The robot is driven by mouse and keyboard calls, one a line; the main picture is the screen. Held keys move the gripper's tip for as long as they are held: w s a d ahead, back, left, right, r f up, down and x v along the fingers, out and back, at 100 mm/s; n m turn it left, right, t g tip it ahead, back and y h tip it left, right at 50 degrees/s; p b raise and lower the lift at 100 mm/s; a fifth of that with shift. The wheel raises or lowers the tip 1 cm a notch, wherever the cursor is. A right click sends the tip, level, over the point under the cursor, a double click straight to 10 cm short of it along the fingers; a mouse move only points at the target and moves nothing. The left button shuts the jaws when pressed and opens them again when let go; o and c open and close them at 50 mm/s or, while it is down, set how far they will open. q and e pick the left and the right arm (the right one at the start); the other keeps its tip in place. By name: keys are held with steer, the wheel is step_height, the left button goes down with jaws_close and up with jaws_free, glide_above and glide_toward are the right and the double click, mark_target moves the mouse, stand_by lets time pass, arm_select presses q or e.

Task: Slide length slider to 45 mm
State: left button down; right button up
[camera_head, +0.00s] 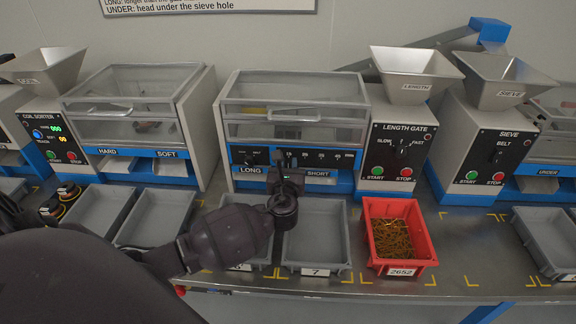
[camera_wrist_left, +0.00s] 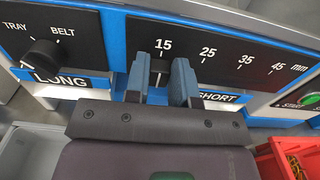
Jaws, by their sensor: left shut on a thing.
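The length slider's scale (camera_wrist_left: 222,55) runs 15, 25, 35, 45 mm from left to right on a black strip in the left wrist view. The same panel is on the front of the length gate machine (camera_head: 364,100) in the head view. The slider knob (camera_wrist_left: 159,67) stands just under the 15 mark, at the left end of the scale. My left gripper (camera_wrist_left: 162,80) is shut on the knob, one blue-grey finger on each side. In the head view my left gripper (camera_head: 286,165) is at the panel between LONG and SHORT and hides part of it. My right gripper is not in view.
A TRAY/BELT dial (camera_wrist_left: 43,54) is left of the slider. The green START button (camera_head: 377,171) and red STOP button (camera_head: 406,173) are to the right. Below are a grey tray (camera_head: 325,268) and a red crate (camera_head: 427,224) of brownish pieces.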

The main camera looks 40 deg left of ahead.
mark_target(339, 161)
arm_select(q)
steer(key=w+d, duration=0.2)
steer(key=d, duration=0.1)
steer(key=w+d, duration=0.2)
steer(key=d, duration=0.2)
steer(key=w+d, duration=0.3)
steer(key=d, duration=0.1)
steer(key=shift+d, duration=0.1)
steer(key=shift+w+d, duration=0.1)
steer(key=shift+d, duration=0.2)
steer(key=c, duration=1)
jaws_free()
steer(key=shift+w+d, duration=0.1)
steer(key=shift+d, duration=0.05)
steer(key=shift+o, duration=0.2)
